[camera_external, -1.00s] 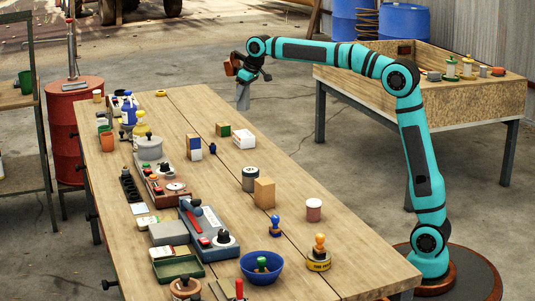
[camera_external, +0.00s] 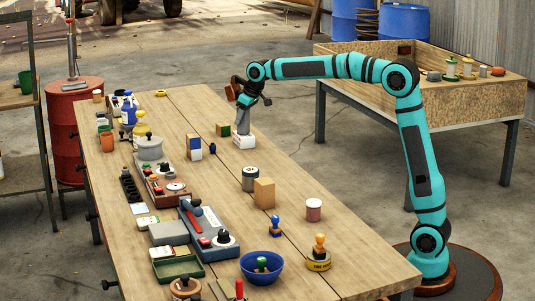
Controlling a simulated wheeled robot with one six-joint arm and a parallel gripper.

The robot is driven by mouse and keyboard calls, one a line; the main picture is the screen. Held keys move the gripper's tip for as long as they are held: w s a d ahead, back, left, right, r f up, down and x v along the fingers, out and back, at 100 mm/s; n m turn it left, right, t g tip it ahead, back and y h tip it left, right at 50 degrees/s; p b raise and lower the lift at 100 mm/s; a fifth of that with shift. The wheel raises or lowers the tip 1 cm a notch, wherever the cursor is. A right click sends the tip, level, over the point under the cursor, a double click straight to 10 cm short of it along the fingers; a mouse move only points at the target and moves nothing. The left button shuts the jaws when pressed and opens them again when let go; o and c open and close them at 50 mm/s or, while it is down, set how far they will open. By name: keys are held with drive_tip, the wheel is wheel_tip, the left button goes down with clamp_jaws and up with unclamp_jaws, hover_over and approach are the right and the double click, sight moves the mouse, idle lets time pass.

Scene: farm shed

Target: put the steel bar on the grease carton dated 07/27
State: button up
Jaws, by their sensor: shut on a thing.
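My gripper (camera_external: 246,102) is shut on the grey steel bar (camera_external: 244,123), which hangs upright below it. The bar's lower end meets the top of a white carton (camera_external: 244,142) in the picture; I cannot tell whether it rests on it or is slightly above. Beside it on the left is a green and tan carton (camera_external: 223,129). A blue and white carton (camera_external: 194,149) stands further left, and a plain tan carton (camera_external: 264,193) stands nearer the camera. No date is readable on any carton, so I cannot tell which bears 07/27.
All stand on a long wooden table (camera_external: 200,103). A small dark blue item (camera_external: 212,148) is close to the cartons. Tools and trays crowd the left side; the far end has free room.

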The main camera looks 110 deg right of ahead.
drive_tip(key=shift+f, duration=0.1)
drive_tip(key=o, duration=1.2)
drive_tip(key=shift+c, duration=0.2)
drive_tip(key=v, duration=1.2)
